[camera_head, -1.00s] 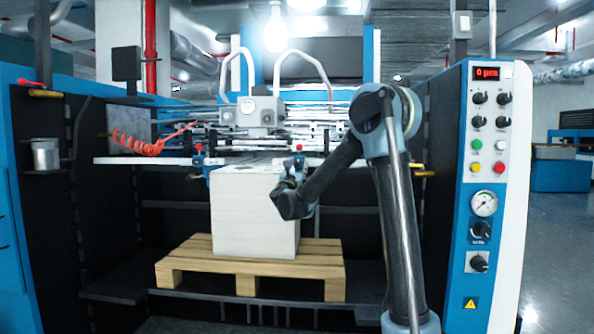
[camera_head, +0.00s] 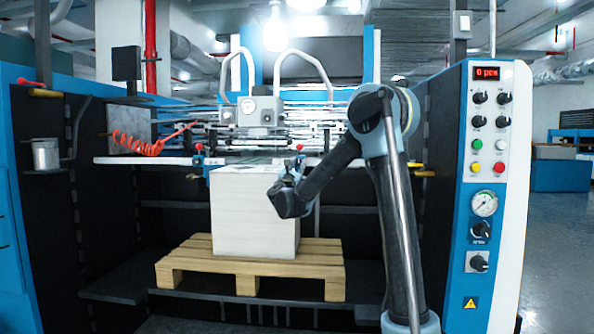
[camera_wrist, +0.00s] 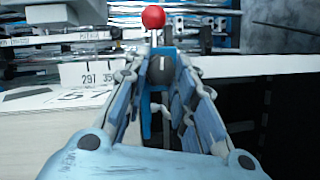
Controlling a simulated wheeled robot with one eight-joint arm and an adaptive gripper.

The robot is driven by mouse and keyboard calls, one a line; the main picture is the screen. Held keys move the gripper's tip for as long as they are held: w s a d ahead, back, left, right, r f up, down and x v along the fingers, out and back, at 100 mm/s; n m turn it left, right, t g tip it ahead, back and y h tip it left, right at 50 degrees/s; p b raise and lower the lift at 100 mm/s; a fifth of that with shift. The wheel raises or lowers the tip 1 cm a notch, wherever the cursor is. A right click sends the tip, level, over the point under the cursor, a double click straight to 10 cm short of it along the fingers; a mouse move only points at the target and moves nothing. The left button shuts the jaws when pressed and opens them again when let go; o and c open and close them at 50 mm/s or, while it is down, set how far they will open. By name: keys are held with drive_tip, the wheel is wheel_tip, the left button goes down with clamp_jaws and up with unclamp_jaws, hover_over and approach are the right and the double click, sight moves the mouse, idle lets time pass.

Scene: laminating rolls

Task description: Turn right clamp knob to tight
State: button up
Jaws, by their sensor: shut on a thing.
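The right clamp is a blue bracket with a red ball on top (camera_wrist: 153,17); its ball (camera_head: 300,147) also shows small in the head view. Its dark round knob (camera_wrist: 160,71) sits below the ball, between my fingertips. My gripper (camera_wrist: 162,63) is shut on this knob, with one finger on each side. In the head view my gripper (camera_head: 290,170) reaches to the clamp above the paper stack, and my wrist hides the knob there. I cannot read the knob's turn angle.
A white paper stack (camera_head: 255,225) stands on a wooden pallet (camera_head: 250,284) below the clamp. A pale ledge (camera_wrist: 235,65) runs beside the clamp. The left clamp (camera_head: 199,150) stands farther left. A control panel (camera_head: 488,150) is at the right.

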drive_tip(key=m+h, duration=0.1)
drive_tip(key=m, duration=0.2)
drive_tip(key=m+g+h, duration=0.1)
drive_tip(key=m, duration=0.1)
drive_tip(key=shift+a+r+m+g, duration=0.1)
drive_tip(key=shift+a+m+g, duration=0.1)
drive_tip(key=shift+m+g, duration=0.15)
drive_tip(key=m+g+h, duration=0.1)
drive_tip(key=m, duration=0.1)
drive_tip(key=m+g, duration=0.1)
drive_tip(key=m, duration=0.2)
drive_tip(key=shift+a+r+m+h, duration=0.1)
drive_tip(key=shift+r+m+h, duration=0.15)
drive_tip(key=shift+h, duration=0.15)
drive_tip(key=m+g, duration=0.1)
drive_tip(key=m, duration=0.3)
drive_tip(key=shift+r+m+g, duration=0.15)
drive_tip(key=shift+m+g, duration=0.15)
drive_tip(key=shift+g, duration=0.05)
drive_tip(key=shift+r+m+g+y, duration=0.1)
drive_tip(key=shift+m+g+y, duration=0.45)
drive_tip(key=shift+m, duration=0.85)
drive_tip(key=shift+s, duration=0.1)
drive_tip(key=o, duration=1.1)
drive_tip(key=shift+c, duration=0.2)
